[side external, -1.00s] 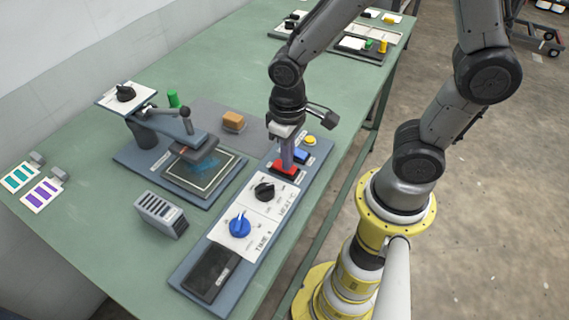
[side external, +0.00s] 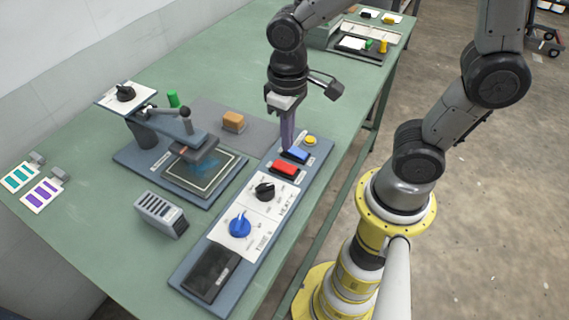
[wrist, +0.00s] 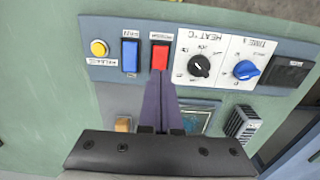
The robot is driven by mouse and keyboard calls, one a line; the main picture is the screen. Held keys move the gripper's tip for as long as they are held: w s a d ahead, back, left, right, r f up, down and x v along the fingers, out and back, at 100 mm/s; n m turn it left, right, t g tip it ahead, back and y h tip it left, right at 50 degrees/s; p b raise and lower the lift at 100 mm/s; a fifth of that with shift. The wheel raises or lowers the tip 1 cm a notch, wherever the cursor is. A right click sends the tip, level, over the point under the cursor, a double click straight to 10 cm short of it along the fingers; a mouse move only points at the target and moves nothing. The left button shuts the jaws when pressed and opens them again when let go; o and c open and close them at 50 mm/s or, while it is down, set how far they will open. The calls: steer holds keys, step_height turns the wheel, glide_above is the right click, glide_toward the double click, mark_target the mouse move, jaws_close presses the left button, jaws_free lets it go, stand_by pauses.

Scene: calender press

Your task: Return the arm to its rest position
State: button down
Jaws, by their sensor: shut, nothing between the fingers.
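My gripper (side external: 287,143) is in the side external view, pointing down above the far part of the control panel, with its fingers together and nothing between them. In the wrist view its purple fingers (wrist: 160,104) are pressed together. The red button (side external: 285,168), the blue button (side external: 296,153) and the yellow button (side external: 310,140) sit on the panel close to the gripper.
The control panel (side external: 192,270) also carries a black heat dial (side external: 264,191) and a blue time dial (side external: 240,226). The press (side external: 200,150) stands to its left, with an orange-brown block (side external: 233,121) behind. A slotted grey box (side external: 161,214) stands in front. Green table (side external: 100,237) around is mostly clear.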

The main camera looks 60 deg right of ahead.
steer(key=shift+r, duration=0.35)
steer(key=s+d+r+t, duration=0.5)
steer(key=s+r, duration=0.2)
steer(key=r, duration=0.2)
steer(key=shift+s+r+t, duration=0.2)
steer(key=shift+r+t, duration=0.1)
steer(key=shift+s, duration=0.1)
